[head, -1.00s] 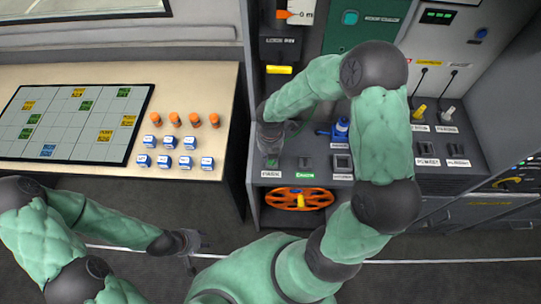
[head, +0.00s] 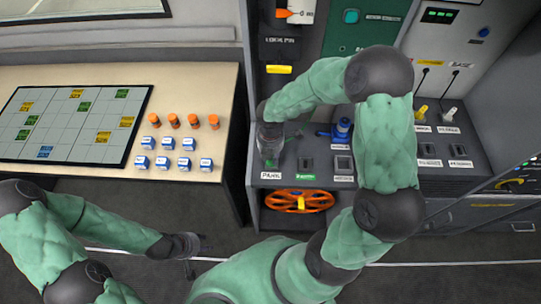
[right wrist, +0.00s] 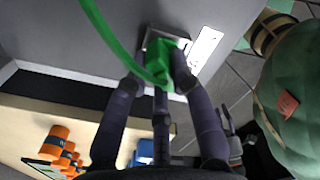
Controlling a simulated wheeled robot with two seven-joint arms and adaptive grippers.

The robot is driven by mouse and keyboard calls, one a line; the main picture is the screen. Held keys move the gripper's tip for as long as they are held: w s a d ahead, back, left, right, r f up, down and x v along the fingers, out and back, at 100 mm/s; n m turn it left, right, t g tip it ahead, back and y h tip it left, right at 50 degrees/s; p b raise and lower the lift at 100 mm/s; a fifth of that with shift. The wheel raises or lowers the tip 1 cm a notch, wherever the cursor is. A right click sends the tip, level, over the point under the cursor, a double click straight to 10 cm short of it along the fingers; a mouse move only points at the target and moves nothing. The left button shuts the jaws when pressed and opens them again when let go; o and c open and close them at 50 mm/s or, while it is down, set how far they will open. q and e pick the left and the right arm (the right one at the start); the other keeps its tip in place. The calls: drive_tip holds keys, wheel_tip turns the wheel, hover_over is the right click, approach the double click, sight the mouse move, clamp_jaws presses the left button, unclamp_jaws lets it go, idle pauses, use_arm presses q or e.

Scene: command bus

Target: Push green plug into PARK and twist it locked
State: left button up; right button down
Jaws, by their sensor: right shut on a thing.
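In the right wrist view the green plug (right wrist: 162,62) with its green cable sits between the fingers of my right gripper (right wrist: 160,80), which is shut on it. The plug is at a metal-rimmed square socket (right wrist: 150,36) beside a white label; how deep it sits is hidden. In the head view my right gripper (head: 270,158) points down over the left end of the grey ledge, just above the PARK label (head: 271,176), and mostly hides the plug and socket. My left gripper (head: 200,246) hangs low over the floor, away from the panel; its jaw state is unclear.
The ledge holds other sockets, a blue plug (head: 343,128) and a green label (head: 305,177). An orange reel (head: 300,200) sits below.

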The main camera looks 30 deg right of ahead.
drive_tip(key=shift+s+f+m+b, duration=0.15)
drive_tip(key=shift+m+b, duration=0.15)
drive_tip(key=shift+m, duration=0.7)
drive_tip(key=c, duration=1)
unclamp_jaws()
drive_tip(key=shift+w+r, duration=0.2)
drive_tip(key=shift+r, duration=0.2)
wheel_tip(320, 180, up, 11)
drive_tip(key=shift+r, duration=0.15)
